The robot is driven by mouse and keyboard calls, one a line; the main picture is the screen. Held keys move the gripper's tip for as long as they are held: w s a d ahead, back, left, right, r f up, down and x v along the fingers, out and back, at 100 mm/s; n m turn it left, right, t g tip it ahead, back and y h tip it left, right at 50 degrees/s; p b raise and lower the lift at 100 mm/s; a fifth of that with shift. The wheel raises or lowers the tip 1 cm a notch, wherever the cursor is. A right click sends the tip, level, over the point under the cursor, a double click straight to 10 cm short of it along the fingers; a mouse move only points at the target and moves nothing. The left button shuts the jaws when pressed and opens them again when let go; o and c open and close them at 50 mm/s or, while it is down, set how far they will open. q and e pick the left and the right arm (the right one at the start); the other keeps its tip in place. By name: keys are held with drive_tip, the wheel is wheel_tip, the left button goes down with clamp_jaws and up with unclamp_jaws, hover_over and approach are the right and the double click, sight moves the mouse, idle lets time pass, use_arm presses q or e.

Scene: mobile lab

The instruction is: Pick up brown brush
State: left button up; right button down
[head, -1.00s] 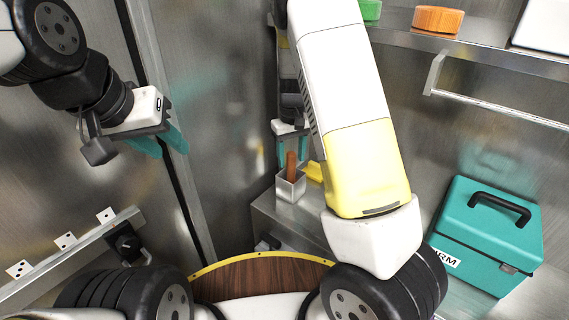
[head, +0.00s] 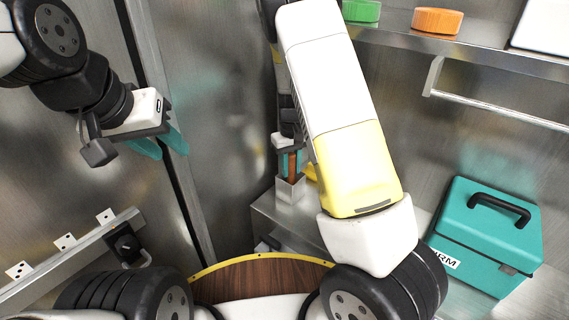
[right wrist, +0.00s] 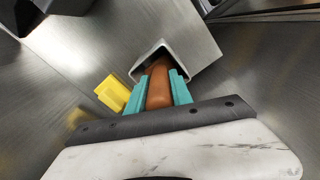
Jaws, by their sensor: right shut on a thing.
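The brown brush (head: 292,164) stands upright in a square metal holder (head: 290,190) on the steel counter. In the right wrist view the brown brush (right wrist: 159,88) runs between the teal fingers of my right gripper (right wrist: 158,90), which is shut on its handle. Its lower end is hidden inside the metal holder (right wrist: 200,45). In the head view my right gripper (head: 290,158) is partly hidden behind my arm. My left gripper (head: 160,146) hangs empty at the left, its teal fingers seen from the side, so its opening is unclear.
A yellow object (right wrist: 113,92) lies just beside the holder. A teal case (head: 487,238) stands on the counter at the right. A shelf (head: 470,52) above bears a green item (head: 361,11) and an orange item (head: 437,20). A metal wall is close behind.

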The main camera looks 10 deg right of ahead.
drive_tip(key=shift+r, duration=0.15)
drive_tip(key=shift+r, duration=1.25)
